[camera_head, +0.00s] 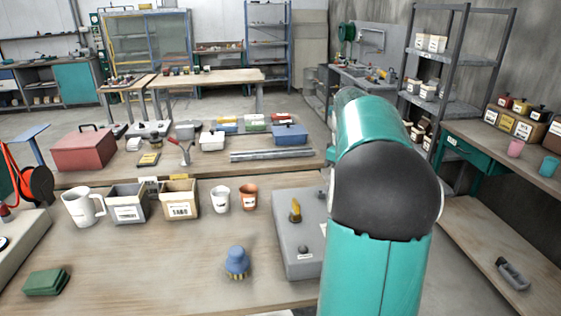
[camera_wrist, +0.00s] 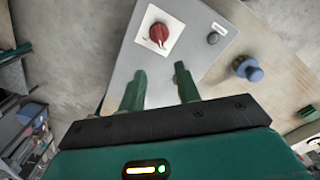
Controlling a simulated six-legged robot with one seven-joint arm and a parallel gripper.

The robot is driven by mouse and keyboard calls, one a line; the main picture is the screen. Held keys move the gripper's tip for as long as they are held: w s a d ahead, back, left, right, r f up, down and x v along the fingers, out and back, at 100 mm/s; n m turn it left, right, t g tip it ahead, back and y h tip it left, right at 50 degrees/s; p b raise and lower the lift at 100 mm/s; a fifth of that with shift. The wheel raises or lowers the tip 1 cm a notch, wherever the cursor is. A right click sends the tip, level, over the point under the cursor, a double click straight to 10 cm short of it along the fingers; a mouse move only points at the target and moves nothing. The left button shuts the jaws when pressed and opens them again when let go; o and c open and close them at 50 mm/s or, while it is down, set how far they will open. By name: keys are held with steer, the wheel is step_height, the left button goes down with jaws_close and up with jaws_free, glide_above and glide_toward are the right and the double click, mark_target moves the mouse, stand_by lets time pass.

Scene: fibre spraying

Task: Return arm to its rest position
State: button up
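My teal arm (camera_head: 375,220) rises in the right half of the head view and hides part of the bench. My gripper (camera_wrist: 160,80) shows in the wrist view with its two green fingers apart and nothing between them. The fingers appear in front of a grey box (camera_wrist: 185,60) with a red knob (camera_wrist: 159,33) on a white plate and a small dark button (camera_wrist: 213,38). In the head view the grey box (camera_head: 300,265) stands just left of my arm, with a yellow upright piece (camera_head: 295,210). My gripper is hidden in the head view.
On the bench (camera_head: 170,260) are a blue knob-like object (camera_head: 236,262), a green block (camera_head: 47,282), a white mug (camera_head: 82,207), bins (camera_head: 128,204) and two cups (camera_head: 220,198). A metal shelf (camera_head: 455,60) and side bench (camera_head: 530,165) stand right of my arm.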

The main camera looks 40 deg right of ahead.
steer(key=w+a+r+t+h, duration=0.1)
steer(key=a+r, duration=0.1)
steer(key=a, duration=0.9)
steer(key=w+a+r+t, duration=0.1)
steer(key=a, duration=1.1)
steer(key=s+a+f+m+t, duration=0.1)
steer(key=s+a+f, duration=0.1)
steer(key=s+a, duration=0.3)
steer(key=s+a+f+m+t+y, duration=0.1)
steer(key=s+a, duration=0.4)
steer(key=a, duration=0.8)
step_height(320, 180, down, 2)
steer(key=shift+s+f+t, duration=0.15)
steer(key=shift+s+t, duration=0.25)
steer(key=shift+t, duration=0.4)
steer(key=shift+a, duration=0.15)
